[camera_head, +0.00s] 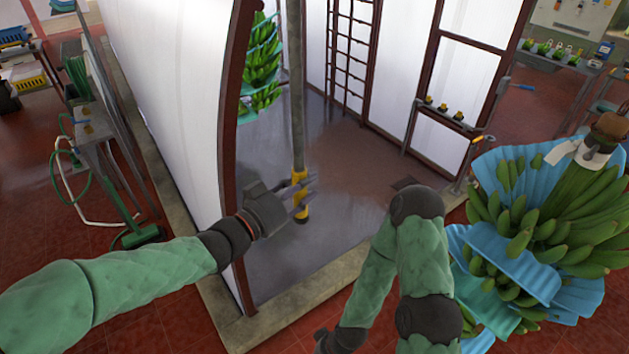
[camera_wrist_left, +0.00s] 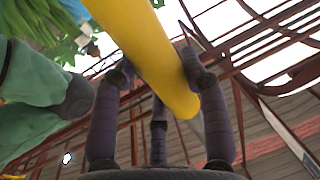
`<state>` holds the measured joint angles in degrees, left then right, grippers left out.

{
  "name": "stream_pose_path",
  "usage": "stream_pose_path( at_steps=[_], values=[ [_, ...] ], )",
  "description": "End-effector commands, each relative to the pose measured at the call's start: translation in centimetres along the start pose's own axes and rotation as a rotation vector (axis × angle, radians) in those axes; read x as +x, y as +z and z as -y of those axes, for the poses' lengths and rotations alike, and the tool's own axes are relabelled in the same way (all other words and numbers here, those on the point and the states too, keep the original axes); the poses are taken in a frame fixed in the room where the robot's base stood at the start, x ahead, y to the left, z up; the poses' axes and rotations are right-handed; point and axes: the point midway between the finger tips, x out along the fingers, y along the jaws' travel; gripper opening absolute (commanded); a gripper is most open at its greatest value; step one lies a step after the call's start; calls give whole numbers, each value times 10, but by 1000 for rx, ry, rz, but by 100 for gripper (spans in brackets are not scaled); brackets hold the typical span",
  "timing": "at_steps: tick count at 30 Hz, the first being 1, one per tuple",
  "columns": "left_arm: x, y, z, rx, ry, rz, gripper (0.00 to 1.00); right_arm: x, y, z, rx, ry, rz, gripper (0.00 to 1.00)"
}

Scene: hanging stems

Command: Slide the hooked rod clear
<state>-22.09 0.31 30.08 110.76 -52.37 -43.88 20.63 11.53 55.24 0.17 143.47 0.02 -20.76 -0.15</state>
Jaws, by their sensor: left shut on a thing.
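The rod (camera_head: 297,90) is a long grey pole with a yellow grip section and a dark lower end. It stands nearly upright and rises out of the top of the head view, so its hook is not visible. My left gripper (camera_head: 303,193) is shut on the yellow section near the low end. The left wrist view shows the yellow tube (camera_wrist_left: 150,50) crossing between my left gripper's dark fingers (camera_wrist_left: 160,95). My right arm is folded at the lower middle, and only a dark bit of its gripper (camera_head: 322,338) shows at the bottom edge.
A white panel wall (camera_head: 190,100) with a dark red frame post stands just left of the rod. Banana bunches with blue sheets hang at right (camera_head: 540,220) and behind the wall (camera_head: 262,60). A ladder-like rack (camera_head: 350,50) stands behind. The grey floor around the rod is clear.

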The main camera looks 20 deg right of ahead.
Motion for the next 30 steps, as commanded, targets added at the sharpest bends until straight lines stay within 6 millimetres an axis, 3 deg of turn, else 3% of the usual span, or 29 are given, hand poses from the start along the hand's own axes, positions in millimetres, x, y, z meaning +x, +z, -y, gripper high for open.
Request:
stream_pose_path(
  at_steps=[4, 9, 20, 21, 22, 23, 30],
  values=[
    [-29, -3, 8, 0, -7, -4, 0, -2, -1, 0, 2, 0, -3, 40],
    [-49, -2, 11, 0, -4, -2, 0, -4, -1, 1, 2, 0, -2, 40],
    [-53, -1, 11, -1, -2, -1, 0, -4, -1, 1, 2, 0, -2, 40],
    [-53, -1, 11, -1, -2, -1, 56, -4, -1, 1, 2, 0, -2, 40],
    [-52, -1, 11, -1, -2, -1, 64, -4, -1, 1, 2, 0, -2, 40],
    [-52, -1, 11, -1, -2, -1, 69, -4, -1, 1, 2, 0, -2, 40],
    [-52, -1, 10, 0, -1, -2, 69, -4, -1, 1, 2, 0, -2, 40]
  ],
)
